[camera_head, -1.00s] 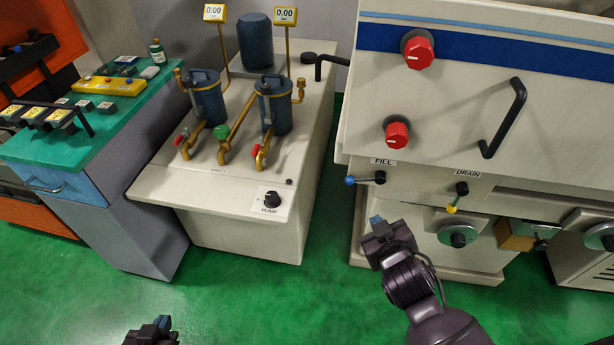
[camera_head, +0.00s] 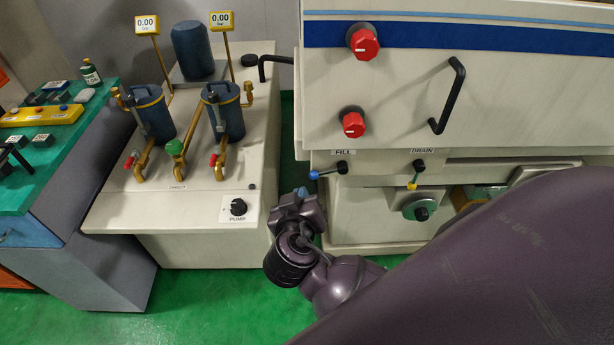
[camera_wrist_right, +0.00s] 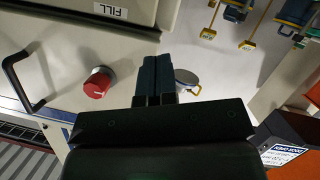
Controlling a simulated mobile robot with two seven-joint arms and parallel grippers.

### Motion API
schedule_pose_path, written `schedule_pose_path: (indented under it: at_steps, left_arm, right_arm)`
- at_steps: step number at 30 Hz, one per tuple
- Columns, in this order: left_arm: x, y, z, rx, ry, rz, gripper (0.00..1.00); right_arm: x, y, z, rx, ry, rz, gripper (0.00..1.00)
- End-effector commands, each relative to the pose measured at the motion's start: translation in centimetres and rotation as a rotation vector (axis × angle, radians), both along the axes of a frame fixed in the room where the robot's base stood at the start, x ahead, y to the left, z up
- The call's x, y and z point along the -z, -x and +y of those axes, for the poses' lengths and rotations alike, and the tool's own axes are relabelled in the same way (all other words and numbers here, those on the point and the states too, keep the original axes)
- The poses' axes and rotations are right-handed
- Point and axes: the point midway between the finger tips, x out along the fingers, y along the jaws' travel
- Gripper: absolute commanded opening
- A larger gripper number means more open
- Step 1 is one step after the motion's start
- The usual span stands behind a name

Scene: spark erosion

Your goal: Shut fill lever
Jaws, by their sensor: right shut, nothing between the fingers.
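The fill lever (camera_head: 328,172) is a short rod with a blue tip, under the FILL label (camera_head: 343,153) on the cream machine. It points left, close to horizontal, with its tip slightly low. My right gripper (camera_head: 302,191) is shut and empty, just below and left of the blue tip. I cannot tell whether it touches the lever. In the right wrist view, the shut fingers (camera_wrist_right: 156,78) show near the FILL label (camera_wrist_right: 110,11), which appears upside down; I cannot make out the lever there. My left gripper is not in view.
The drain lever (camera_head: 416,174) with a yellow tip sits to the right. Red knobs (camera_head: 354,124) and a black handle (camera_head: 449,96) are above. The pump unit (camera_head: 190,215) stands left, a narrow gap away. My right arm covers the lower right.

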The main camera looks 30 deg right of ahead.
Motion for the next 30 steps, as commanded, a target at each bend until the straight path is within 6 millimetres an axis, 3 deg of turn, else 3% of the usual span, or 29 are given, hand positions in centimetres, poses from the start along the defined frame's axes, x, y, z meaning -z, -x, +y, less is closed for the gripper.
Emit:
schedule_pose_path:
  at_steps: [11,30]
  left_arm:
    - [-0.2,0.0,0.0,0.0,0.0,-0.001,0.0]
    - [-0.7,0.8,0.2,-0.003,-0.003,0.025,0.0]
  right_arm:
    - [0.2,-0.5,-0.4,-0.003,0.004,0.002,0.0]
    - [3.6,-7.7,-6.6,-0.003,0.006,0.005,0.0]
